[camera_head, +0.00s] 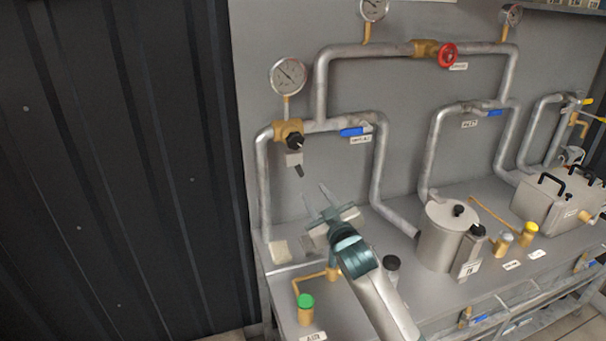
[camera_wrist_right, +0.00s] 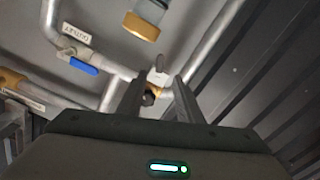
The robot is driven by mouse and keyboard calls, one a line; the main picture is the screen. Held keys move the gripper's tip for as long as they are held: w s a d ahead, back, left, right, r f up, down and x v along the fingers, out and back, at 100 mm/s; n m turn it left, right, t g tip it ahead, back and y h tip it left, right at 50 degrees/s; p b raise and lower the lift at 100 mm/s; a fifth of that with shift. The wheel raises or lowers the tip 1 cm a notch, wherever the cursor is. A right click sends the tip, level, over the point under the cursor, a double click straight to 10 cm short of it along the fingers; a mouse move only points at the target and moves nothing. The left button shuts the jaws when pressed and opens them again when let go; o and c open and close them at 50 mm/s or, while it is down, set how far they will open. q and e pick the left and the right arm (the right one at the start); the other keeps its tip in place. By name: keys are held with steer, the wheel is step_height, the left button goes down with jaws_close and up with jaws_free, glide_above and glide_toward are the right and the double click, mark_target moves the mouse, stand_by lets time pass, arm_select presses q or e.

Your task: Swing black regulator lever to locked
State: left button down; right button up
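The brass regulator (camera_head: 288,130) sits on the left pipe under a round gauge, with a round black knob (camera_head: 295,142) on its front. A short dark lever (camera_head: 299,171) hangs steeply downward from the pale block below the knob. My right gripper (camera_head: 314,190) is below and slightly right of this lever, its two fingers pointing up and apart, with nothing held. In the right wrist view its fingers (camera_wrist_right: 160,85) are spread. A small black part (camera_wrist_right: 148,98) shows between them, seemingly beyond the fingers. My left gripper is not in view.
A blue-handled valve (camera_head: 354,131) is right of the regulator, and a red handwheel (camera_head: 447,55) is higher up. A steel pot (camera_head: 449,236) and a green-capped fitting (camera_head: 305,306) stand on the bench. A dark ribbed wall (camera_head: 110,170) fills the left.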

mark_target(300, 172)
steer(key=shift+p+x, duration=1.15)
steer(key=shift+x, duration=4.4)
steer(key=shift+s, duration=0.1)
jaws_close()
